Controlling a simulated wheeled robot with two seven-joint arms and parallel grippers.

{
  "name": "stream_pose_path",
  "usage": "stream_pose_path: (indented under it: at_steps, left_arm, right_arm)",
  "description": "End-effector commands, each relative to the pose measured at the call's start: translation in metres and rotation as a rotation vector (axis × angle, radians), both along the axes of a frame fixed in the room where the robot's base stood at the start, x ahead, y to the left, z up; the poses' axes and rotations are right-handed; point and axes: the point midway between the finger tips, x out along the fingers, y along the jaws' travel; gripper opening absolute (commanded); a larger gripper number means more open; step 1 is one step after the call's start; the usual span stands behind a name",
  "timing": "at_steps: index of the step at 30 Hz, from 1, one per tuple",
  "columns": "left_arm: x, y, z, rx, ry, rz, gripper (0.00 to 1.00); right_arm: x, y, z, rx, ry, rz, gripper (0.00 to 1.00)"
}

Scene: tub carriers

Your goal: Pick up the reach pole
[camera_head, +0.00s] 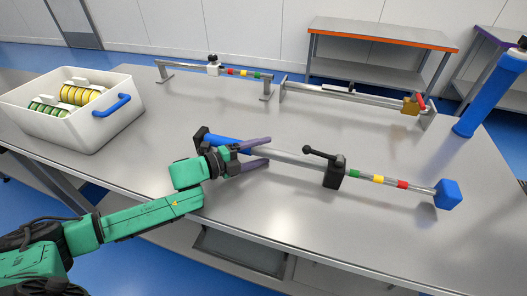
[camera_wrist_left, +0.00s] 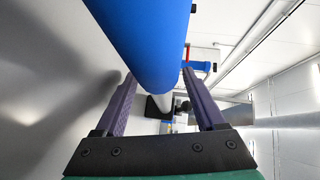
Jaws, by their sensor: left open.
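The reach pole lies across the grey table, with its blue grip (camera_head: 227,143) at the left, a bare metal tube (camera_head: 300,158), a black clamp with a lever (camera_head: 333,172), green, yellow and red bands, and a blue block (camera_head: 448,194) at the right end. My left gripper (camera_head: 267,151) is open at the grip end, its purple fingers pointing right along the pole. In the left wrist view the blue grip (camera_wrist_left: 145,35) runs above and between the spread fingers (camera_wrist_left: 163,105); I cannot tell whether they touch it. My right gripper is not in view.
A white tub (camera_head: 95,135) with blue handles and green and yellow rolls stands at the left. Two metal rail fixtures (camera_head: 190,66) (camera_head: 360,97) stand at the back. A blue upright cylinder (camera_head: 488,97) is at the right. The table front right is clear.

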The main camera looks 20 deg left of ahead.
Motion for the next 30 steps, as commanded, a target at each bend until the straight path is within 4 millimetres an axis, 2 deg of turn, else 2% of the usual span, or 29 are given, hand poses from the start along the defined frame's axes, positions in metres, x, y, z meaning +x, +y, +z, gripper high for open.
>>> stream_pose_path:
  at_steps: [2,3,7,8,30]
  left_arm:
    - [-0.0002,0.0003,-0.0003,0.000,0.000,0.000,0.68]
    - [-0.0001,0.0004,-0.0003,0.000,0.000,0.000,0.53]
    - [-0.0003,0.0005,-0.0001,0.000,0.000,0.000,0.03]
    - [-0.0003,0.0005,-0.0002,0.000,0.000,0.000,0.00]
    - [-0.0005,0.0006,-0.0005,0.000,0.000,0.000,0.00]
  right_arm:
    - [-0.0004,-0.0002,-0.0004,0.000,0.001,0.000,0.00]
    - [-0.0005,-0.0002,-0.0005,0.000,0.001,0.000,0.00]
    - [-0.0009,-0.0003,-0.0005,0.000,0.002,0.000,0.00]
    - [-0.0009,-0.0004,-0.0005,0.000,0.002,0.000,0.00]
    - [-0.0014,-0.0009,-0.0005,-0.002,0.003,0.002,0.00]
